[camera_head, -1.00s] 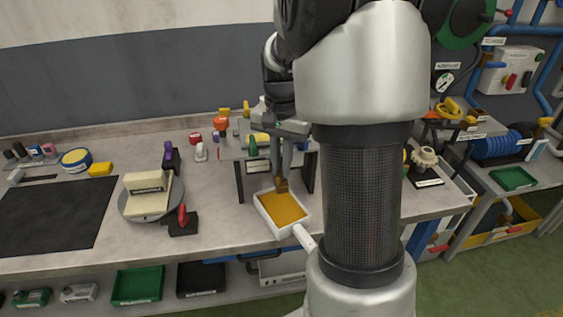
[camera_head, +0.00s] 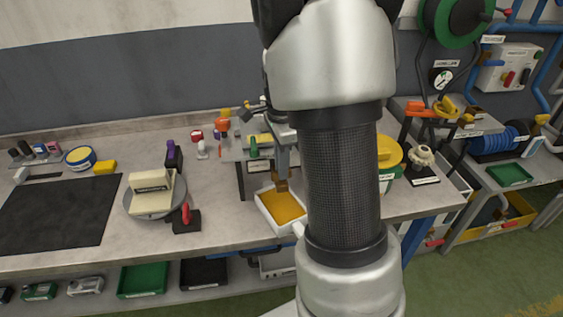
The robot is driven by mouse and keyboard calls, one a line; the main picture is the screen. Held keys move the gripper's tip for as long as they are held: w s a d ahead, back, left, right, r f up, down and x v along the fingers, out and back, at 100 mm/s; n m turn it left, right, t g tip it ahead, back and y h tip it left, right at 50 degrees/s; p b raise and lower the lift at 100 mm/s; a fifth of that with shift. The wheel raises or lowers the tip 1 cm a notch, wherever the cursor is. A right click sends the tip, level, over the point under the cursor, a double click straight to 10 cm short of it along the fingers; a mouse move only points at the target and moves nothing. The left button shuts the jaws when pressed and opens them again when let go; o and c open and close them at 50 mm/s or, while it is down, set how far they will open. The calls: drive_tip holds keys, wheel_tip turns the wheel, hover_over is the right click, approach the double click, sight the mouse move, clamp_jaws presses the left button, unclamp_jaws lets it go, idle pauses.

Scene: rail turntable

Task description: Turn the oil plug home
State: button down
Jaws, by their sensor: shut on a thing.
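My gripper (camera_head: 282,171) points straight down at the right part of the bench and is seen nearly edge-on. It is shut on a small brown piece (camera_head: 282,186), which looks like the oil plug. The plug is in front of a small grey stand (camera_head: 233,156), above the back edge of a white tray (camera_head: 269,217) holding amber oil. The fingertips hide part of the plug, and its thread and seat cannot be made out. My arm covers the area right of the gripper.
A round turntable (camera_head: 133,207) with a cream block stands to the left, beside a red-handled clamp (camera_head: 187,219). A black mat (camera_head: 55,215) lies at far left. A yellow round thing (camera_head: 390,152) and a pale gear (camera_head: 421,157) are right of my arm. The bench front is mostly clear.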

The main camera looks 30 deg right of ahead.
drive_tip(key=shift+m, duration=0.5)
drive_tip(key=c, duration=1.8)
unclamp_jaws()
wheel_tip(320, 180, up, 18)
drive_tip(key=p, duration=0.1)
drive_tip(key=shift+f, duration=0.25)
